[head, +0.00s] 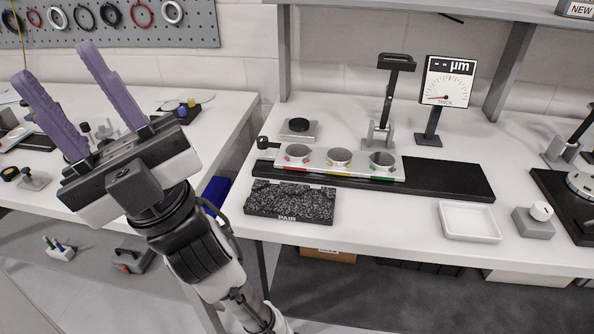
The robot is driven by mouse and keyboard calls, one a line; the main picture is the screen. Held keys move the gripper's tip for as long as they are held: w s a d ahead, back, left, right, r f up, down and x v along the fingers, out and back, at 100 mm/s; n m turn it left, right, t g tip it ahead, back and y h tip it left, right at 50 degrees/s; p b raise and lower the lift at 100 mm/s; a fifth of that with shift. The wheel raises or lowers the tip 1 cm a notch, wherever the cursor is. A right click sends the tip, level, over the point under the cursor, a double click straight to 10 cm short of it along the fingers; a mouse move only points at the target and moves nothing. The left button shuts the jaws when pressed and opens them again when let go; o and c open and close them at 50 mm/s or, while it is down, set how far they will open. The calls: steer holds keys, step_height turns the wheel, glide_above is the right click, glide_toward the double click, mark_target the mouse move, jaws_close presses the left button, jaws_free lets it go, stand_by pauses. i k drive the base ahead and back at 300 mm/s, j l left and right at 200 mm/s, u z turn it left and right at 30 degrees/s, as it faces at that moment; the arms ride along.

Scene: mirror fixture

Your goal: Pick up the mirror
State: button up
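My gripper (52,60) is raised at the left of the head view, with two purple fingers spread apart and nothing between them. It is well away from the fixture on the right bench. The fixture is a pale plate (318,166) with three round seats, marked red (298,152), yellow (339,157) and green (381,161). Each seat shows a grey round top; I cannot tell which, if any, is the mirror. A dark round disc (299,125) lies on a small grey block behind the plate.
The plate sits on a long black base (450,181). A speckled dark block (290,203) labelled PAIR lies in front. A black-handled clamp (388,95) and a µm gauge (447,85) stand behind. A white tray (469,222) is at right.

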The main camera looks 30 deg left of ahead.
mark_target(298, 153)
steer(key=i+l+u, duration=0.25)
steer(key=l, duration=0.15)
steer(key=l+u, duration=0.2)
steer(key=l, duration=0.15)
steer(key=i+l+u, duration=0.4)
steer(key=i+l, duration=0.25)
steer(key=i, duration=0.4)
